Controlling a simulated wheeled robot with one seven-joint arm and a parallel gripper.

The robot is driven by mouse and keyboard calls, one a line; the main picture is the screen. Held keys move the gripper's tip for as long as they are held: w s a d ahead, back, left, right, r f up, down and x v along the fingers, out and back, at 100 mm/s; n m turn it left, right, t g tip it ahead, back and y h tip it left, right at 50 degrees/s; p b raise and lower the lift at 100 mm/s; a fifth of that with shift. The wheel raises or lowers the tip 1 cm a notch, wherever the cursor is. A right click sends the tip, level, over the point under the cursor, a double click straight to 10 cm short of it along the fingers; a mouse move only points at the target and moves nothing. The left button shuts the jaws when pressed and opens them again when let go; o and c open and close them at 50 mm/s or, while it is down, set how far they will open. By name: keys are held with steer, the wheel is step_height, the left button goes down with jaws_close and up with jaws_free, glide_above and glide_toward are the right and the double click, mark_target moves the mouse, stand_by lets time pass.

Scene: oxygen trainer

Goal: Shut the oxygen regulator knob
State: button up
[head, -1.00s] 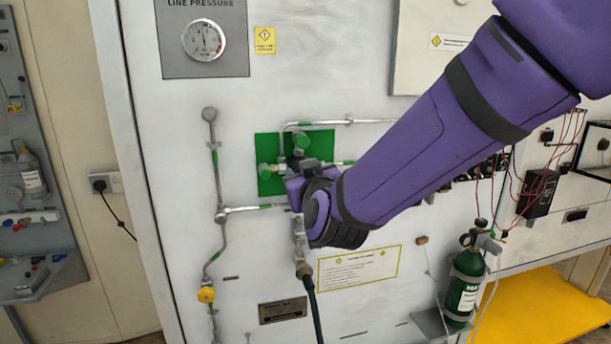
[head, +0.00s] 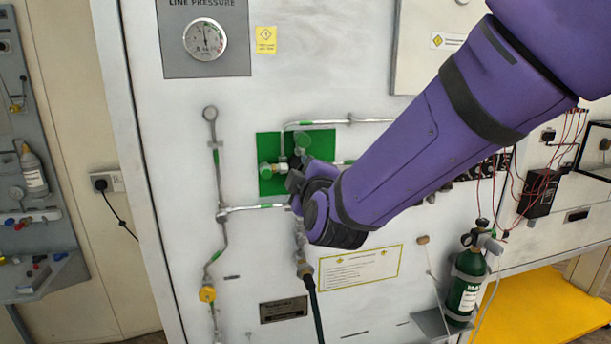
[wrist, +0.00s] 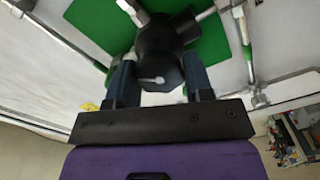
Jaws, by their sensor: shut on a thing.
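The regulator knob is a dark, faceted, round knob with a pale mark on its face; in the wrist view the knob (wrist: 158,62) sits between the fingers of my gripper (wrist: 160,83). One finger is on each side, and the jaws are shut on it. Behind it is the green panel (wrist: 215,45), with metal pipes running off to the sides. In the head view my gripper (head: 296,182) is at the lower part of the green panel (head: 268,185). There my gripper and wrist hide most of the knob.
A pipe (head: 255,208) and a black hose (head: 314,305) run close by. A pressure gauge (head: 204,39) is above; a green cylinder (head: 466,285) stands lower right.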

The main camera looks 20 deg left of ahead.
steer(key=n, duration=0.4)
steer(key=shift+f+n, duration=0.15)
steer(key=shift+n, duration=1.65)
steer(key=o, duration=0.9)
steer(key=v, duration=1)
steer(key=shift+s+d, duration=0.3)
